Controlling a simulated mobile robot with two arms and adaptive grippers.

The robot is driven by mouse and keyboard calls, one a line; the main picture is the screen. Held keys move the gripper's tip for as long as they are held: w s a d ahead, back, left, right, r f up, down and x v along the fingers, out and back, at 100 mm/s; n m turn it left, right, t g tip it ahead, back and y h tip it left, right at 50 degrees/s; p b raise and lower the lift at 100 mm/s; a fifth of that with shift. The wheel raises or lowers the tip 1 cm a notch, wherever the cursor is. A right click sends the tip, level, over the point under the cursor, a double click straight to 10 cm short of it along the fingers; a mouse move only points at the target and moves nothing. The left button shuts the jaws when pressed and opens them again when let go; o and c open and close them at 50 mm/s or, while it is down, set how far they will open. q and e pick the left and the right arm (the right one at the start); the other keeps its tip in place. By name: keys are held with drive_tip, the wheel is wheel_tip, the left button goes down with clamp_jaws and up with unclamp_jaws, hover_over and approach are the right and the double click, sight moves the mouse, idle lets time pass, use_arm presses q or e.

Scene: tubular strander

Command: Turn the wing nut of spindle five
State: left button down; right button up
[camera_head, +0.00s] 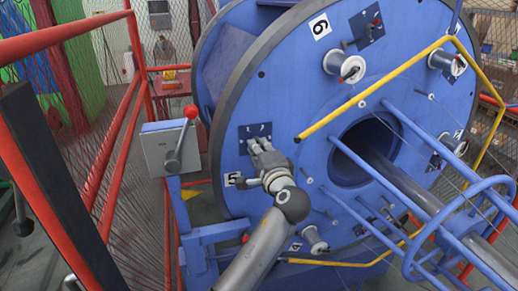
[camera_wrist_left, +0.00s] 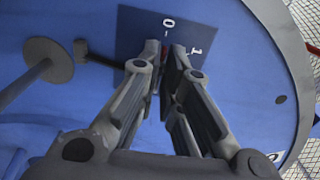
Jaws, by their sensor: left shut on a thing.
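The blue wheel carries a white label 5 (camera_head: 231,179) at its left. Above the label is a dark blue plate (camera_head: 246,131), also in the wrist view (camera_wrist_left: 135,30) with marks 0 and 1. My left gripper (camera_head: 257,147) reaches up to this plate. In the wrist view its fingers (camera_wrist_left: 167,62) are closed around a small handle with a red part (camera_wrist_left: 164,50), mostly hidden between them. A round grey disc with a rod (camera_wrist_left: 48,62) stands left of the fingers. I cannot make out a wing nut at spindle five. My right gripper is not in view.
Spindle six has a spool (camera_head: 345,64), a label 6 (camera_head: 320,26) and a plate with a red-tipped lever (camera_head: 374,22). Yellow bars (camera_head: 372,94) and blue rails (camera_head: 398,194) cross the wheel's front. A grey box (camera_head: 165,146) with a red-knobbed lever and a red fence stand left.

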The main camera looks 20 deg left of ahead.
use_arm(q)
drive_tip(key=c, duration=1.6)
unclamp_jaws()
drive_tip(key=shift+s+d, duration=0.1)
drive_tip(key=v, duration=0.7)
drive_tip(key=shift+s, duration=0.15)
